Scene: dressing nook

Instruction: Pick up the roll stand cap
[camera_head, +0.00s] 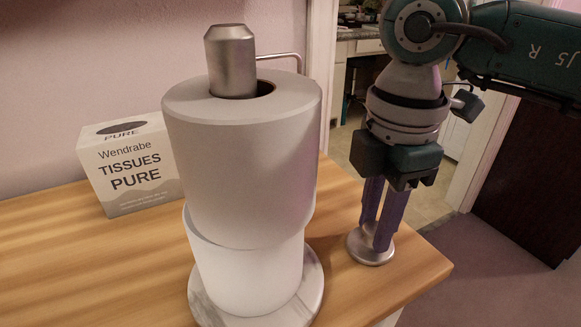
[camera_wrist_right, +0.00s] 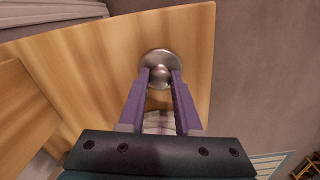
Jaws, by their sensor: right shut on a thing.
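The roll stand cap (camera_head: 368,256) is a round, shiny metal disc at the right end of the wooden table. In the right wrist view the cap (camera_wrist_right: 161,54) shows a rounded knob in its middle. My right gripper (camera_head: 380,243) points down over it, with its purple fingers shut on the cap's knob. The right wrist view also shows the fingers (camera_wrist_right: 161,78) on both sides of the knob. The disc looks to be at the tabletop; a small gap cannot be ruled out. My left gripper is not in view.
A roll stand with a metal post (camera_head: 231,62) holds two stacked white rolls (camera_head: 245,160) left of my right gripper. A tissue box (camera_head: 130,170) stands at the back left. The table (camera_head: 400,290) ends just right of the cap; its front left is clear.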

